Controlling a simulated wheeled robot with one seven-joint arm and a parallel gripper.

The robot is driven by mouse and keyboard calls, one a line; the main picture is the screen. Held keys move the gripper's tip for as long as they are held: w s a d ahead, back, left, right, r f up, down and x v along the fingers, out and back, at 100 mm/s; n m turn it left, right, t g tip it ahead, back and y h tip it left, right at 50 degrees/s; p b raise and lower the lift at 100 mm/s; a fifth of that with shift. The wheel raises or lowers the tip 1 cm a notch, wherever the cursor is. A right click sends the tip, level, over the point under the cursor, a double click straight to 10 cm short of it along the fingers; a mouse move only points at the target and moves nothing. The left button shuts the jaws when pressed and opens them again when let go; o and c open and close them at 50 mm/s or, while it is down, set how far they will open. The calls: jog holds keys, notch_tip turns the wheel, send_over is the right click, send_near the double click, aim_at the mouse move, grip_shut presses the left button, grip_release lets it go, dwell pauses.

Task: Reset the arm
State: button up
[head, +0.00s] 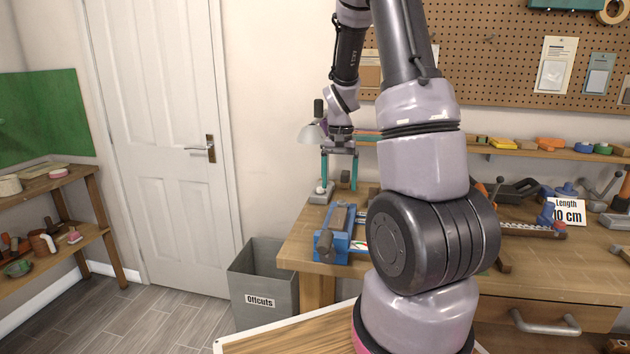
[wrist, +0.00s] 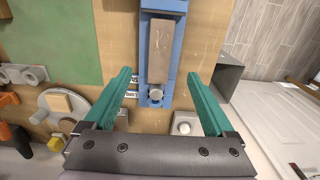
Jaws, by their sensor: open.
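My gripper (head: 339,186) hangs from my arm above the left end of the workbench, its two teal fingers apart and pointing down. In the wrist view the open fingers (wrist: 159,76) spread to either side with nothing gripped between them.
A grey bin labelled "Offcuts" (head: 262,302) stands left of the workbench (head: 540,270). A white door (head: 165,140) and a low wooden shelf (head: 50,183) are farther left. Tools and a "Length 10 cm" sign (head: 567,211) stand on the bench's right. A pegboard (head: 500,60) hangs behind.

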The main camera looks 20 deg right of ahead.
jog(key=s+a+r+n+t+y, duration=0.15)
jog(key=s+a+r, duration=0.25)
jog(key=r, duration=0.4)
jog(key=s+a+r+t+h, duration=0.1)
jog(key=s+a+r+t, duration=0.15)
jog(key=r, duration=0.55)
jog(key=s+a+r+t, duration=0.1)
jog(key=s+a+r, duration=0.2)
jog(key=s, duration=0.3)
jog(key=s+a+r+n+t+y, duration=0.1)
jog(key=s+a+r+t, duration=0.1)
jog(key=s+a+r, duration=0.2)
jog(key=s+r, duration=0.1)
jog(key=s, duration=0.2)
